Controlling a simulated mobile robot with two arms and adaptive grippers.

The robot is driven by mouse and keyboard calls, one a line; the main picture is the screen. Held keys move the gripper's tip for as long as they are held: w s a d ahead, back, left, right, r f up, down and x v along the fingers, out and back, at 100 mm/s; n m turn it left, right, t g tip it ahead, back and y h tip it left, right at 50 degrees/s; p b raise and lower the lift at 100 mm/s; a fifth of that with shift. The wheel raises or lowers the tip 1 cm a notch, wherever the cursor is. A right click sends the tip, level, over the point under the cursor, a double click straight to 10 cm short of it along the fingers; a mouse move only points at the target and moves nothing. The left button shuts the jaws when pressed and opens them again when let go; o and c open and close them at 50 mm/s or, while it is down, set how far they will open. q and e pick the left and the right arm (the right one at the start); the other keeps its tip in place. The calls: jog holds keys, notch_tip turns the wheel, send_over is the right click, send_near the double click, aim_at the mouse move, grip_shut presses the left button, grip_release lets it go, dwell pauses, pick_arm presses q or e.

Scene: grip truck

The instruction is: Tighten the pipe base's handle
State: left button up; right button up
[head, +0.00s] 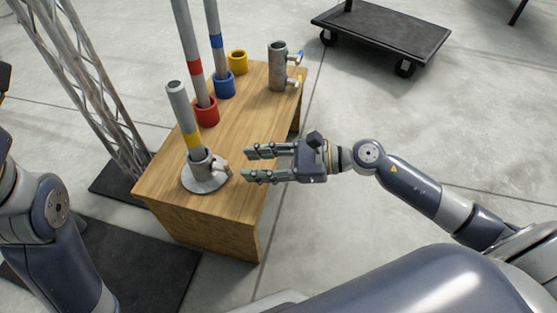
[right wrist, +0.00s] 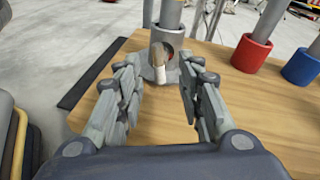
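The pipe base (head: 203,179) stands near the front of the wooden table, with a round grey foot and a grey pipe with a yellow band (head: 181,110) upright in it. Its handle (head: 222,168) sticks out to the right, towards my right gripper. My right gripper (head: 248,164) is open and empty, just right of the handle. In the right wrist view, the handle (right wrist: 159,72) shows ahead, between the open fingers (right wrist: 158,92) and beyond their tips. My left arm shows at the left edge of the head view, but its gripper is out of view.
On the wooden table (head: 243,125) stand a red holder (head: 206,112) and a blue holder (head: 225,85) with pipes, an empty yellow ring (head: 238,62), and a grey clamp cylinder (head: 278,70). A metal truss stands left. A black cart (head: 385,28) stands back right.

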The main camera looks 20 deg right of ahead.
jog(key=v, duration=0.6)
jog(key=shift+o, duration=0.4)
jog(key=shift+s+d, duration=0.1)
